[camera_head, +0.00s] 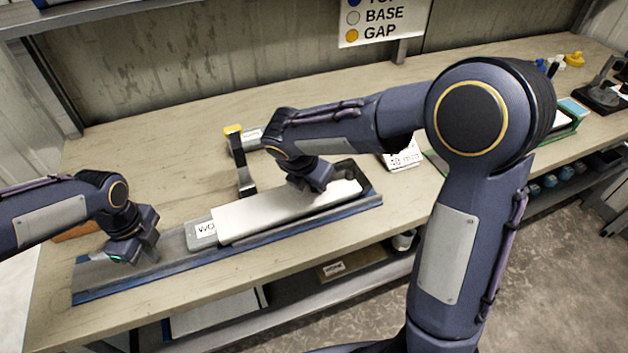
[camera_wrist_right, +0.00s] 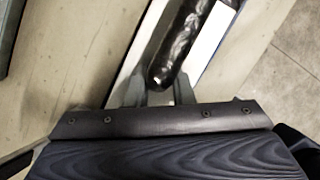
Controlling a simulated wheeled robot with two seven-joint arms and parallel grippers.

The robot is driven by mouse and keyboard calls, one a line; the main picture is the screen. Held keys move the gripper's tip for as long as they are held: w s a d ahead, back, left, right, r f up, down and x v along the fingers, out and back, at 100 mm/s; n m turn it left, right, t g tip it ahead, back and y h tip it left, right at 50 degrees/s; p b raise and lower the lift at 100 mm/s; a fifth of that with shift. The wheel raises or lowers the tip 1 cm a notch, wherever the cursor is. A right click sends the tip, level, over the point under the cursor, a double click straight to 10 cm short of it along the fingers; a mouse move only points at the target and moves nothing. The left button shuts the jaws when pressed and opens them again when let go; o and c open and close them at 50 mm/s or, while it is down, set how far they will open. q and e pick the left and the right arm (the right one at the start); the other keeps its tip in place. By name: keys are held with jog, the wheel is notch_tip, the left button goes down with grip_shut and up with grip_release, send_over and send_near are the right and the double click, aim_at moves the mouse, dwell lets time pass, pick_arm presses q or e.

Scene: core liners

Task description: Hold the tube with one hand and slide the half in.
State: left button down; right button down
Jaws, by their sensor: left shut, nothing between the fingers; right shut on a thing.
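A long white half (camera_head: 280,209) lies along a blue-edged metal cradle (camera_head: 175,266) on the bench. A dark core (camera_head: 345,168) shows at its right end; in the right wrist view the core (camera_wrist_right: 178,45) is black and shiny, beside a white wall (camera_wrist_right: 207,40). My right gripper (camera_head: 312,188) is down over the white half, and its fingers (camera_wrist_right: 157,92) stand either side of it near the core's end. My left gripper (camera_head: 138,258) is shut and empty, low over the cradle's left end. I cannot make out a separate tube; the right gripper and arm hide part of the cradle.
A grey labelled plate (camera_head: 201,231) sits at the white half's left end. A small white sign (camera_head: 403,158) stands behind my right arm. The back left of the bench is clear.

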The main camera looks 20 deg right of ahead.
pick_arm(q)
jog(key=shift+s+a+f, duration=0.25)
jog(key=shift+a+f, duration=0.05)
jog(key=shift+a, duration=0.2)
jog(key=shift+s+a+f, duration=0.25)
jog(key=shift+a+f, duration=0.05)
jog(key=shift+a, duration=0.15)
jog(key=shift+a+r, duration=0.15)
jog(key=shift+r, duration=0.15)
notch_tip(320, 180, up, 9)
jog(key=shift+w, duration=0.25)
jog(key=shift+w+d+f, duration=0.1)
jog(key=shift+d+f, duration=0.35)
jog(key=shift+f, duration=0.6)
jog(key=shift+w+d+f, duration=0.15)
jog(key=shift+d+f, duration=0.3)
jog(key=shift+f, duration=0.6)
jog(key=shift+w+d+f, duration=0.1)
jog(key=shift+d+f, duration=0.35)
jog(key=shift+f, duration=0.6)
jog(key=shift+f, duration=0.15)
